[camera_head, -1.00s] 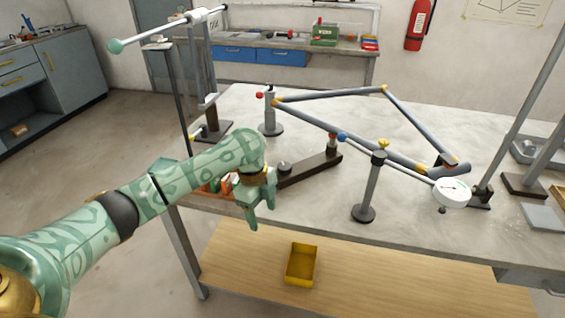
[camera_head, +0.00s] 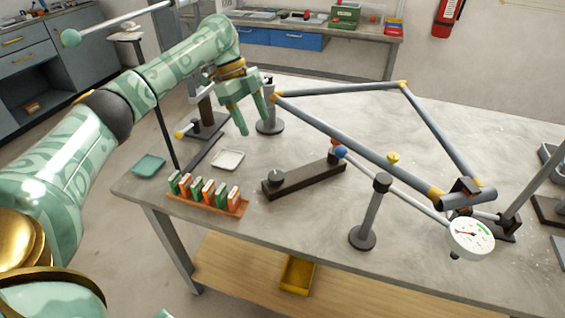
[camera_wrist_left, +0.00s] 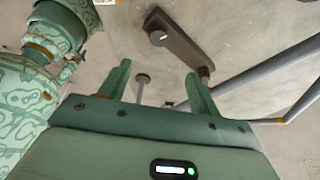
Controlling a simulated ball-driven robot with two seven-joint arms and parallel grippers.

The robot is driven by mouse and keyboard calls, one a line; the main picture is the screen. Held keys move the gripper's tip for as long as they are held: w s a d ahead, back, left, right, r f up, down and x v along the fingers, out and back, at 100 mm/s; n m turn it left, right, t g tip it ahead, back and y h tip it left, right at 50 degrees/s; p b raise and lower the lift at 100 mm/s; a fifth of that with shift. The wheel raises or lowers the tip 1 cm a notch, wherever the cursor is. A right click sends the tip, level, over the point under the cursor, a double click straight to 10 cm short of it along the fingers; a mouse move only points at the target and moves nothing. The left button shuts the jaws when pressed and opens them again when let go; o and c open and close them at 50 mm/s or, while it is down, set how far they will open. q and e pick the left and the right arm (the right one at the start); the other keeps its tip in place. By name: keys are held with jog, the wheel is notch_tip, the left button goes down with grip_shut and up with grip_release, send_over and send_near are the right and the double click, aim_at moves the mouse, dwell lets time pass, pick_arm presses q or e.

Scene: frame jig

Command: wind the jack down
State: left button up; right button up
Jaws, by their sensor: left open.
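My left gripper (camera_head: 253,122) is open and empty, pointing down over the back left of the bench. Its fingers also show in the left wrist view (camera_wrist_left: 158,88). Just right of it in the head view is a grey post on a round base (camera_head: 270,126), its upper part partly hidden. It stands at the left corner of the grey tube frame (camera_head: 350,138). A round base and thin stem (camera_wrist_left: 142,79) show between the fingers in the left wrist view, apart from them. A second post (camera_head: 372,210) stands in front of the frame. I cannot tell which is the jack.
A dark bar with a knob (camera_head: 305,178) lies under the frame, a blue ball (camera_head: 341,152) near its right end. A rack of green and orange pieces (camera_head: 207,194), a white tray (camera_head: 228,160) and a green tray (camera_head: 149,165) lie left. A dial gauge (camera_head: 470,237) is front right.

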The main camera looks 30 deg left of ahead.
pick_arm(q)
jog(key=b, duration=0.2)
send_near(276, 175)
jog(key=b+x, duration=0.4)
jog(key=x, duration=0.4)
jog(key=shift+d+f, duration=0.1)
jog(key=shift+f, duration=0.25)
pick_arm(e)
jog(key=s+f, duration=0.3)
jog(key=f, duration=0.3)
jog(key=shift+s+g, duration=0.3)
jog(key=shift+g, duration=0.1)
pick_arm(q)
jog(key=shift+c, duration=0.3)
jog(key=c, duration=0.9)
